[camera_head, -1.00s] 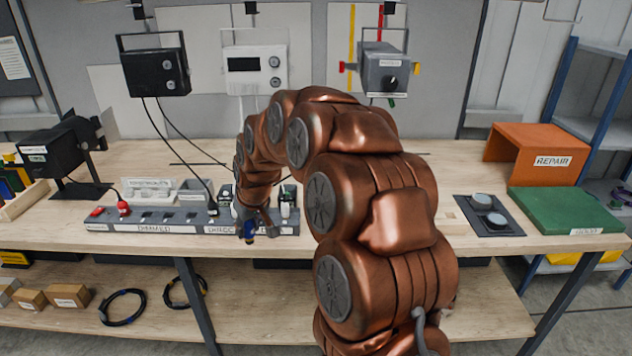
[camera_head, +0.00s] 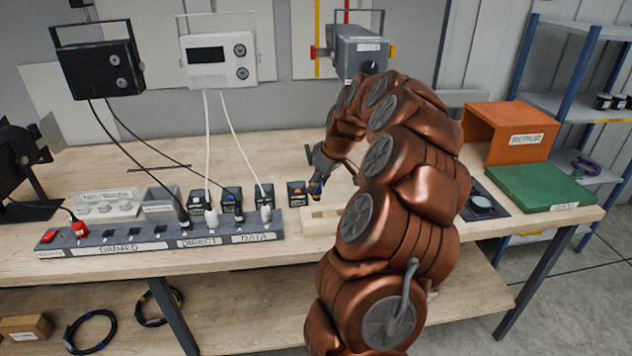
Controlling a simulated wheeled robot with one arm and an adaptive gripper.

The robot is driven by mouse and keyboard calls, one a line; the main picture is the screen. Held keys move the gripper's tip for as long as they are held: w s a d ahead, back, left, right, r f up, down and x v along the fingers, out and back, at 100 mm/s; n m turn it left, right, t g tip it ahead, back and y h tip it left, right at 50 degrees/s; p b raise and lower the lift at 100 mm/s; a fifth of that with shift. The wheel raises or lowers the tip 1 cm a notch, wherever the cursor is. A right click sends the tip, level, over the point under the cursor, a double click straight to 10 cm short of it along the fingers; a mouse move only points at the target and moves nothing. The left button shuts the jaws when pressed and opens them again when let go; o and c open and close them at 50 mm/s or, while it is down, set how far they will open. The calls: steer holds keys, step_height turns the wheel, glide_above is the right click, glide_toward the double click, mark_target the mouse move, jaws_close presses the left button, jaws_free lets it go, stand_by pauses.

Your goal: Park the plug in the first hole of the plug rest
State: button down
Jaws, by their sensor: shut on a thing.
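My gripper (camera_head: 320,170) is shut on a small dark blue plug (camera_head: 316,188). The plug points down, above the left part of a pale wooden block that looks like the plug rest (camera_head: 311,225). The plug's lower tip appears a little above the block, and I see no contact. A hole shows in the block's top near its left end. My arm hides the block's right part, so I cannot see all its holes.
A dark box with an orange top (camera_head: 296,193) stands just left of the plug. The long grey power strip (camera_head: 125,243), with several plugs and cables, lies further left.

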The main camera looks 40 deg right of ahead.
mark_target(319, 193)
steer(key=shift+a+f, duration=0.1)
steer(key=shift+f, duration=2.1)
steer(key=shift+s+b, duration=0.15)
steer(key=shift+b, duration=0.25)
steer(key=shift+f+b, duration=1)
steer(key=shift+f, duration=0.5)
stand_by(0.3)
steer(key=c, duration=0.7)
jaws_free()
steer(key=shift+r, duration=0.1)
